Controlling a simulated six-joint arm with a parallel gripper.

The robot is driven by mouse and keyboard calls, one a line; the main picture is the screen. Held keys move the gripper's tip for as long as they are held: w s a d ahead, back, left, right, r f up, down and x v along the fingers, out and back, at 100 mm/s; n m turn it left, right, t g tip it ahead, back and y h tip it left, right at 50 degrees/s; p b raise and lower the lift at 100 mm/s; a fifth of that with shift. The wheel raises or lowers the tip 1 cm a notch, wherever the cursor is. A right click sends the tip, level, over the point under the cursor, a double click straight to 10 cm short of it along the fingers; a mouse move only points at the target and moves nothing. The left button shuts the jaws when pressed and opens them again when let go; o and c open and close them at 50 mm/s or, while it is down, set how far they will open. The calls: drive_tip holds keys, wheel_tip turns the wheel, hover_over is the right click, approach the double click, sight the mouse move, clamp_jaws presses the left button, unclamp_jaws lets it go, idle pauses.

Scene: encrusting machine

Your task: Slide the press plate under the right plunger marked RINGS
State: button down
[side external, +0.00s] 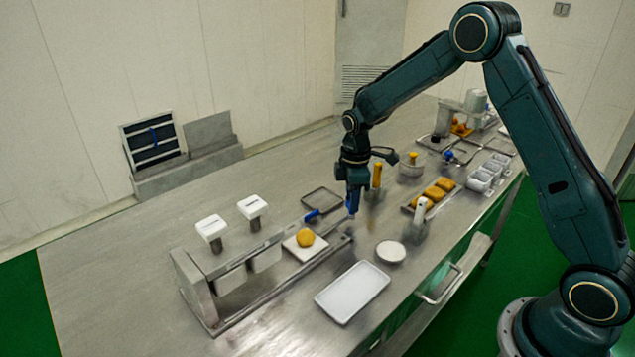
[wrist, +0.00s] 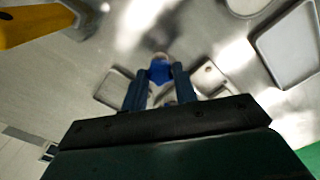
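The press plate (side external: 318,246) is a flat white square at the right part of the metal rail, with a round orange piece (side external: 305,238) on it. To its left stand two plungers with white tops, the left one (side external: 212,228) and the right one (side external: 252,208); their labels are too small to read. My gripper (side external: 352,212) hangs behind the rail's right end. In the wrist view its two fingers (wrist: 160,80) are apart, with a blue part (wrist: 160,71) showing between their tips. I cannot tell whether the fingers touch it.
A white tray (side external: 352,291) and white dish (side external: 391,251) stand in front. A yellow-handled tool (side external: 376,175) stands right of my gripper. The table behind the plungers is clear.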

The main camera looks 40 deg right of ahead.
hover_over(316, 236)
idle(0.6)
drive_tip(key=c, duration=1.1)
unclamp_jaws()
drive_tip(key=shift+r, duration=0.2)
wheel_tip(316, 236, up, 14)
drive_tip(key=shift+f, duration=0.25)
drive_tip(key=shift+s+d+r, duration=0.1)
